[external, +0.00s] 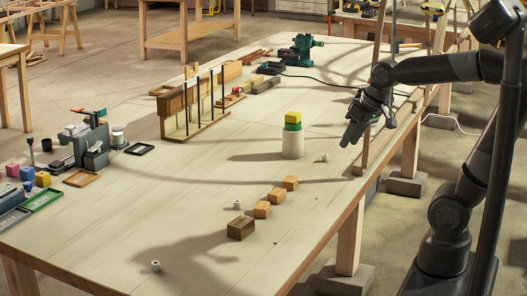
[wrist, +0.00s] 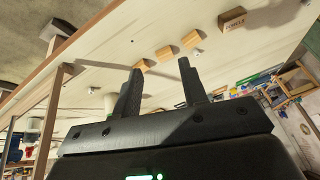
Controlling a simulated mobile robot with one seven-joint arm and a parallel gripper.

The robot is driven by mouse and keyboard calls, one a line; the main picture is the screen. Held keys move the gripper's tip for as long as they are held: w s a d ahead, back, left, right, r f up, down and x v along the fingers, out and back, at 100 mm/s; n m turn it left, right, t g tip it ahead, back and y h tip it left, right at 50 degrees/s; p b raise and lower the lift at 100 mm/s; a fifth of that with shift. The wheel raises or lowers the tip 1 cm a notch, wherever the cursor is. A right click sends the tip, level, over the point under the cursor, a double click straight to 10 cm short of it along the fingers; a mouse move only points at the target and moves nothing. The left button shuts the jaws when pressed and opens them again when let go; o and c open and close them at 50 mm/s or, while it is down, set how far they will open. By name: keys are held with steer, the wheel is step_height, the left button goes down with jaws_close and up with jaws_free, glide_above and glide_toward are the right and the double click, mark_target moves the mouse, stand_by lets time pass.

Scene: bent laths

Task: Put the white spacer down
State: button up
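I cannot tell which one the task means. My gripper (external: 368,132) hangs above the bench's right edge, tilted downward, right of the nearest spacer and apart from it. In the wrist view my gripper (wrist: 160,66) has its two fingers apart with nothing between them. A small white spacer (wrist: 197,52) also shows there beyond the fingers.
A white cylinder (external: 292,146) carries a green block (external: 292,126) and a yellow block (external: 293,116), left of my gripper. Several wooden blocks (external: 262,209) lie in a row. A wooden frame with dark posts (external: 195,125) stands farther back. The front middle of the bench is mostly clear.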

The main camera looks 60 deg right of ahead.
steer(key=s+a+f+n, duration=0.1)
steer(key=s+a+n, duration=0.2)
steer(key=s, duration=0.4)
steer(key=shift+a+f+t, duration=0.15)
steer(key=shift+a+t, duration=0.15)
steer(key=shift+a, duration=0.45)
stand_by(0.4)
